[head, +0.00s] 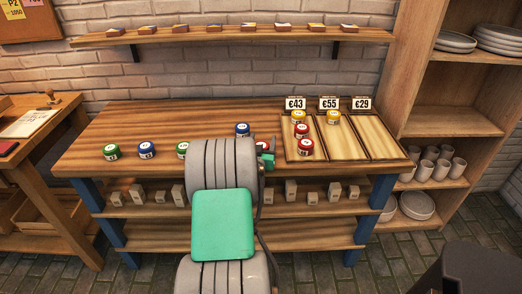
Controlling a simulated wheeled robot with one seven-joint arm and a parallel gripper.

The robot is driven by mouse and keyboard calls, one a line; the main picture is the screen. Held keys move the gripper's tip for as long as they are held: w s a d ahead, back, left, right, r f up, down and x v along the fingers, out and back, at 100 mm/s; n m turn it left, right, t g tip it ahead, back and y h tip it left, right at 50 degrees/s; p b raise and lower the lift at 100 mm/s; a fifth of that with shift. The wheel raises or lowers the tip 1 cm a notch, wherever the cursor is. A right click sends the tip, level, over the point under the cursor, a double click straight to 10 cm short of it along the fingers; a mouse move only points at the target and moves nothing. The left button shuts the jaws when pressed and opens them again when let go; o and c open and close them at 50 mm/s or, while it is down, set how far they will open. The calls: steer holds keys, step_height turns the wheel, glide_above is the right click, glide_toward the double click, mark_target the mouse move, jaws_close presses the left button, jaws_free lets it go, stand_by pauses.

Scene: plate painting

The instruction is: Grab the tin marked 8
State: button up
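Several small tins with white labels stand on the wooden table (130,130); their numbers are too small to read, so I cannot tell which is marked 8. A green tin (111,152), a blue tin (146,150) and another green tin (182,150) stand at the left and middle. A blue tin (242,130) stands behind my arm, partly hidden. A red tin (261,146) shows just beside my gripper (266,159). My gripper is mostly hidden behind my grey arm; its fingers cannot be made out.
A three-part tray (374,150) at the right holds yellow tins (333,118) and red tins (305,147), under price cards (329,103). A wall shelf (220,38) is above. A rack with cups (424,170) stands at right.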

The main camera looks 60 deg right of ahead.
steer(key=c, duration=1.1)
steer(key=shift+r, duration=0.15)
